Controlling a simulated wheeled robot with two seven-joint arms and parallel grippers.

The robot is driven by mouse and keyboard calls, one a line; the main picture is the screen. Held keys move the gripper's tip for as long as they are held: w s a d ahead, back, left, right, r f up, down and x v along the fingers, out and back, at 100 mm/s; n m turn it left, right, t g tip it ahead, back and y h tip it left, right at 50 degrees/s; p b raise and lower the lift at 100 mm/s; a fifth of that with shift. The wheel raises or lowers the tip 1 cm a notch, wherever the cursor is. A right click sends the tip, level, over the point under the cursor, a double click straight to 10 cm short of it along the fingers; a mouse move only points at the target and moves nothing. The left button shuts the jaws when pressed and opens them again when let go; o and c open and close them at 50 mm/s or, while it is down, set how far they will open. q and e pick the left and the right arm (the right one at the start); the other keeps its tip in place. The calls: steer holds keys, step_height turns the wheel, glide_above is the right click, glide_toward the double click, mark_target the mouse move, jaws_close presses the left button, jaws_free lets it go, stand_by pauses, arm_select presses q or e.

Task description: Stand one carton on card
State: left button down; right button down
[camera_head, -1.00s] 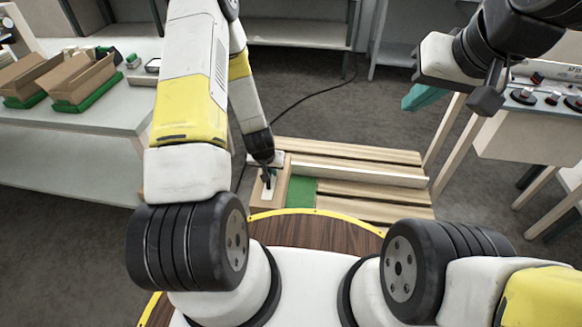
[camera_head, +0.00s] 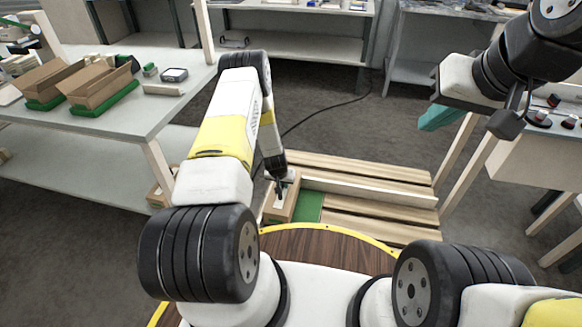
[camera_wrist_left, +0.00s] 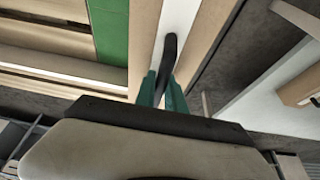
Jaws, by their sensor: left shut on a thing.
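A kraft-brown carton (camera_head: 291,204) with a white strip along its middle is at the left end of the slatted wooden pallet. It sits just left of a green card (camera_head: 311,207); I cannot tell whether it overlaps the card. My left gripper (camera_head: 281,190) points down and is shut on the carton. In the left wrist view the teal fingers (camera_wrist_left: 162,88) close at the carton (camera_wrist_left: 146,30), with a dark curved piece between them, and the green card (camera_wrist_left: 108,30) lies alongside. My right gripper (camera_head: 441,117) is raised at the right, teal tips showing, its opening unclear.
The pallet (camera_head: 370,201) has a pale raised rail. The left bench (camera_head: 135,117) holds two open kraft cartons (camera_head: 104,88) on green cards. Another table (camera_head: 540,145) stands at the right. A dark cable (camera_head: 325,120) crosses the open floor behind the pallet.

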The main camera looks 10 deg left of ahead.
arm_select(q)
steer(key=shift+f, duration=1.4)
steer(key=c, duration=1.4)
jaws_free()
